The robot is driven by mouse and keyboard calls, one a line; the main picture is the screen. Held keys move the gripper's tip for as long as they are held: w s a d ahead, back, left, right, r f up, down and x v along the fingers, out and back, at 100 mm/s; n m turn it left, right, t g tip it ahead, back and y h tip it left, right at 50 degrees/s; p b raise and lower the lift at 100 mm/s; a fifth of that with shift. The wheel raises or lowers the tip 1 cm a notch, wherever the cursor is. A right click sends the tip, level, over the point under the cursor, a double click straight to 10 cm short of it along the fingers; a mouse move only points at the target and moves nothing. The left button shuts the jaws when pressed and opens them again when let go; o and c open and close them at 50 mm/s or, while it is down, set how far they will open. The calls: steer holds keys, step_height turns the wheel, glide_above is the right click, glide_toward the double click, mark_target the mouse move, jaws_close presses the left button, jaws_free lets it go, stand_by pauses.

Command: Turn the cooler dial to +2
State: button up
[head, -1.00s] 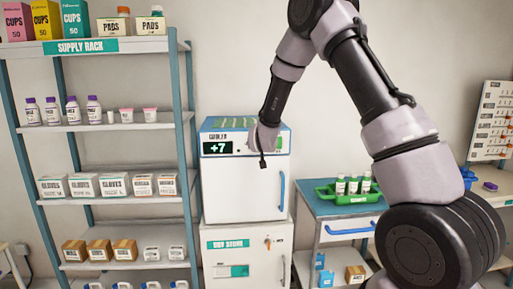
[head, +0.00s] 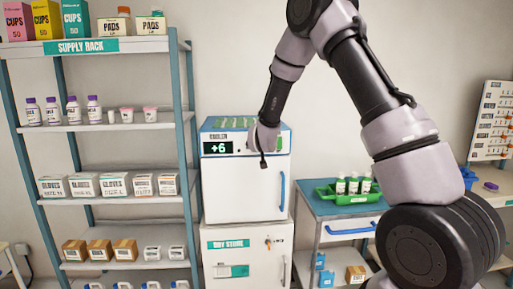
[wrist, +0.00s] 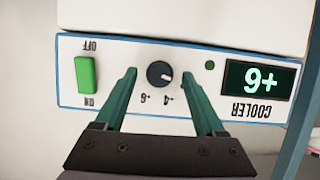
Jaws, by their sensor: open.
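The cooler (head: 240,185) is a white box with a blue-edged top, and its display (head: 217,148) reads +6. In the wrist view, the panel is upside down, and the display (wrist: 257,80) shows the same reading. The round black dial (wrist: 160,74) has a white pointer mark directed to the right in that picture. My gripper (wrist: 158,72) is open, with one green finger on each side of the dial and a visible gap to it on both sides. In the head view, my wrist hides the dial.
A green ON/OFF rocker switch (wrist: 86,76) sits on the same panel, left of my fingers in the wrist view. The cooler stands on a dry store cabinet (head: 225,268). A supply rack (head: 120,128) stands close on the left and a cart (head: 335,215) on the right.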

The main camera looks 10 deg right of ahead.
steer(key=v, duration=1)
steer(key=shift+s+r, duration=0.2)
steer(key=shift+s, duration=0.05)
steer(key=s+d+r+m+g+y, duration=0.25)
steer(key=s+d+r, duration=0.55)
steer(key=s+r, duration=0.4)
steer(key=s+d+r+m+g, duration=0.1)
steer(key=s+d+g, duration=0.1)
steer(key=s, duration=0.8)
steer(key=s+d+r+m+g, duration=0.1)
steer(key=s+d, duration=0.4)
steer(key=s, duration=0.6)
steer(key=shift+r+g, duration=0.45)
steer(key=shift+r, duration=0.25)
